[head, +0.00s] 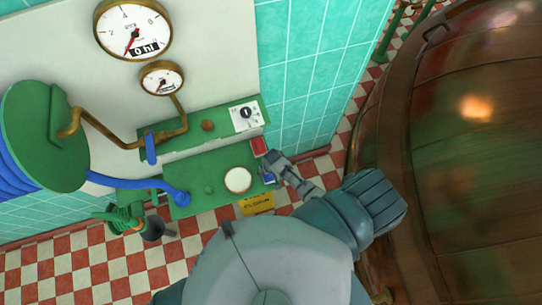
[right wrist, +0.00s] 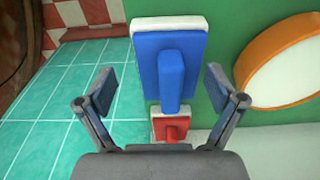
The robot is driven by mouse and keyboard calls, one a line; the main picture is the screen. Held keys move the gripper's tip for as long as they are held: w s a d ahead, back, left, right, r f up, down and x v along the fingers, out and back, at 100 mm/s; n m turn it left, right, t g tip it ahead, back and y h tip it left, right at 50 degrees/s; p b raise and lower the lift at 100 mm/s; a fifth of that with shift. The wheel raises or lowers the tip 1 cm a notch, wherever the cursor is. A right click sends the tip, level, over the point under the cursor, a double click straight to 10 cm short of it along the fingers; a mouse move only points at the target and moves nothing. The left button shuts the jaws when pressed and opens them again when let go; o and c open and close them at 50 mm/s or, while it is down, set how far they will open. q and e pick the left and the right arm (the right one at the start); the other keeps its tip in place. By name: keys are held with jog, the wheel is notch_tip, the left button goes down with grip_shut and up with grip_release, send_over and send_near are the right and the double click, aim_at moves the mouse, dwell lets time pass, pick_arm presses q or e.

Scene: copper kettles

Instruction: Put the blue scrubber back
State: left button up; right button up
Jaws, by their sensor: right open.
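The blue scrubber (right wrist: 150,52) has a blue face with a raised blue handle and a white pad behind it. It lies against the green board in the right wrist view. In the head view only a small blue part of it (head: 269,179) shows beside my gripper. My right gripper (right wrist: 161,88) is open, with one finger on each side of the scrubber's handle and a visible gap on both sides. In the head view this gripper (head: 270,166) is at the right end of the lower green board (head: 208,174). My left gripper is not in view.
A red scrubber (right wrist: 171,130) is close to the blue one, also on the board (head: 259,146). A white round disc (head: 237,180) with an orange rim is beside them. A yellow sign (head: 257,203) hangs below. A large copper kettle (head: 470,150) fills the right side.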

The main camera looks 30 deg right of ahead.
jog(key=shift+a+r, duration=0.15)
jog(key=shift+r, duration=0.05)
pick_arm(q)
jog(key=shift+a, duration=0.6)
pick_arm(e)
notch_tip(320, 180, up, 11)
jog(key=s, duration=0.1)
jog(key=shift+s+d+r, duration=0.15)
jog(key=shift+s+d, duration=0.05)
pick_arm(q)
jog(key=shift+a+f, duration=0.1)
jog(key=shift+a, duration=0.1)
pick_arm(e)
jog(key=shift+a, duration=0.25)
jog(key=shift+r, duration=0.1)
